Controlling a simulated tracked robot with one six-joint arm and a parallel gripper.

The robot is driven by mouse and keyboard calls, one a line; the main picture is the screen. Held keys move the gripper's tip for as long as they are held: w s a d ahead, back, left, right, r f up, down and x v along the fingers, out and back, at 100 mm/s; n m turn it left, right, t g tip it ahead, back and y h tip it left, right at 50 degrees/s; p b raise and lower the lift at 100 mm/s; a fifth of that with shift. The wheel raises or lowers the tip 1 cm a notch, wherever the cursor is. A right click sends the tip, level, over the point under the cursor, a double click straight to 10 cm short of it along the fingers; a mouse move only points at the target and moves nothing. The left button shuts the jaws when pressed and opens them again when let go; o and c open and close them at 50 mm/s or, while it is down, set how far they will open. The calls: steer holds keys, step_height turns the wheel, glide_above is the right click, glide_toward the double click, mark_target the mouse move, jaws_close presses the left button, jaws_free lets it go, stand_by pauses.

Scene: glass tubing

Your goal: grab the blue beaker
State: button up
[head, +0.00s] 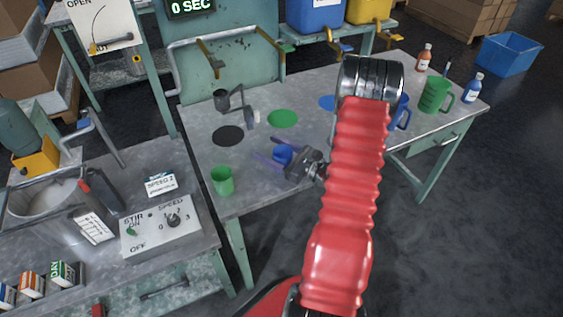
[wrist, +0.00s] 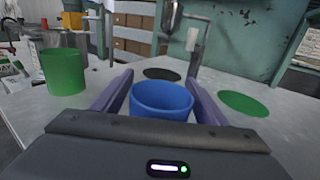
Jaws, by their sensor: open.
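The blue beaker (wrist: 162,101) stands upright on the grey worktable, between the two purple fingers of my gripper (wrist: 160,92) in the wrist view. The fingers are open, one on each side of it, with a visible gap at least on the left. Its lower front is hidden by my gripper's body. In the head view the blue beaker (head: 283,154) shows small at the tip of my gripper (head: 268,154), near the table's front edge.
A green beaker (head: 222,181) stands to the left. Black (head: 229,135) and green (head: 283,118) discs mark the table behind. A dark cup on a bent metal stand (head: 222,100) rises at the back. A green mug (head: 435,95) and bottles stand at the right.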

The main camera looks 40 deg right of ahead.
steer(key=c, duration=1.2)
steer(key=shift+o, duration=0.2)
step_height(320, 180, up, 10)
stand_by(0.7)
